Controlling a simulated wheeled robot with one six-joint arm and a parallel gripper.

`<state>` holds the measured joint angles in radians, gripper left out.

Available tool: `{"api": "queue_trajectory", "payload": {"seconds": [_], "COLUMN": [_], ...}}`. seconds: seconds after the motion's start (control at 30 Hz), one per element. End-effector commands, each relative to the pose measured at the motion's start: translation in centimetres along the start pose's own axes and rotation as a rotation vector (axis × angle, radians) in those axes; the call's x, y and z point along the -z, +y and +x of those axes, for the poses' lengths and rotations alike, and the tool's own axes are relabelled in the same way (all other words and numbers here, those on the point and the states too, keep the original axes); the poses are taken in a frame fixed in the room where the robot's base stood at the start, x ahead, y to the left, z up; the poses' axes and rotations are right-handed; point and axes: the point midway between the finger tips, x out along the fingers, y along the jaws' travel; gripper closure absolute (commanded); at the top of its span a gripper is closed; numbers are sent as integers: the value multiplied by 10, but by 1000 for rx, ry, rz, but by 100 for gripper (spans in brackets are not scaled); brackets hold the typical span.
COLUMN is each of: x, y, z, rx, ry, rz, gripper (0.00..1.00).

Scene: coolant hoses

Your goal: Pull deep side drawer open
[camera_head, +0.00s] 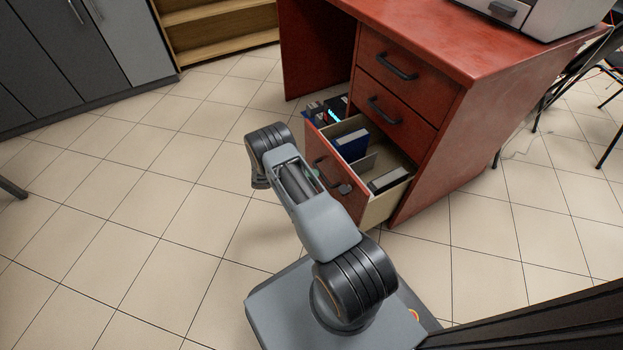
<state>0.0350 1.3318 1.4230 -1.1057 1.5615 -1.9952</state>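The deep bottom drawer (354,200) of the red desk stands pulled well out, its inside showing from above. Its dark handle (345,188) is on the red front, partly hidden by my arm. Inside the drawer are a blue box-like item (351,145) and a grey-white item (389,180), with a divider between them. My arm reaches from the bottom of the picture to just left of the drawer front. My gripper cannot be made out; it seems hidden behind my arm links.
Two upper drawers (388,67) (394,106) of the red desk (440,40) are shut. A dark device with a cyan light (335,114) sits behind the open drawer. A grey machine (540,12) stands on the desk. Tiled floor (130,180) is free at the left.

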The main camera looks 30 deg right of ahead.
Motion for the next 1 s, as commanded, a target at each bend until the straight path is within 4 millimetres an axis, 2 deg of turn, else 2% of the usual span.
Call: {"api": "queue_trajectory", "payload": {"seconds": [0.2, 0.33, 0.8, 1.0], "x": [0, 0, 0, 0], "y": [-1, -2, 0, 0], "z": [-1, -13, -103, -127], "rx": [1, 2, 0, 1], "ry": [-1, -3, -3, -2], "rz": [1, 2, 2, 1], "gripper": [59, 59, 59, 59]}}
